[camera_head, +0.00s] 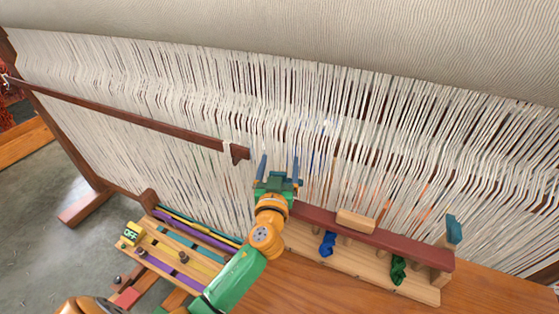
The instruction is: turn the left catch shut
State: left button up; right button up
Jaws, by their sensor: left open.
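A wooden rack (335,257) with a dark red bar (315,216) across its top stands at the front of the loom. A teal catch (453,229) stands upright at the bar's right end. The left catch at the bar's left end is not clearly seen; my gripper covers that place. My left gripper (280,168) is open over the left end of the bar, its two blue fingers apart and pointing towards the loom threads. I cannot tell whether it touches anything. My right gripper is not in view.
A wooden block (356,221) sits on the bar's middle. Blue (327,243) and green (398,270) skeins hang below the bar. Pale warp threads (200,110) rise behind. Bare tabletop lies in front.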

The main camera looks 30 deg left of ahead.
pick_arm(q)
jog(key=shift+w, duration=0.15)
jog(key=shift+c, duration=0.6)
grip_shut()
